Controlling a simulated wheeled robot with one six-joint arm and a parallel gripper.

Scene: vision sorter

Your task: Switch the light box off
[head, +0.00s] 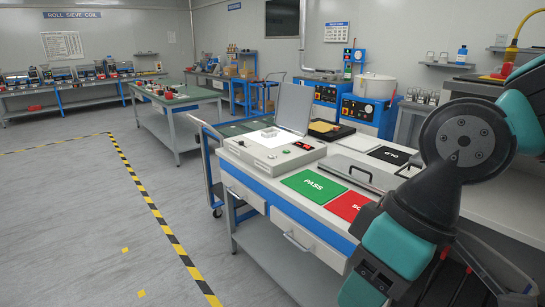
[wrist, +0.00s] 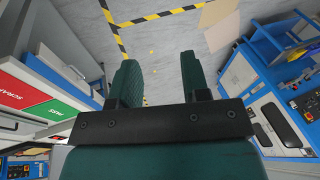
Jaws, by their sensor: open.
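The light box (head: 262,155) is a pale grey case on the blue and white bench, left of the green PASS mat in the head view. Its grey lid stands raised at the back. A bright white patch shows on its top, and a small red display (head: 303,146) sits at its right, with small controls along the front too small to read. My gripper (wrist: 158,62) shows in the wrist view with its two green fingers apart and nothing between them. Floor lies beyond the fingers. The fingers do not show in the head view, and the light box is not recognisable in the wrist view.
The green PASS mat (head: 313,186) and a red mat (head: 348,206) lie on the bench. My arm covers the right side. Open floor (head: 85,220) lies left, with striped tape.

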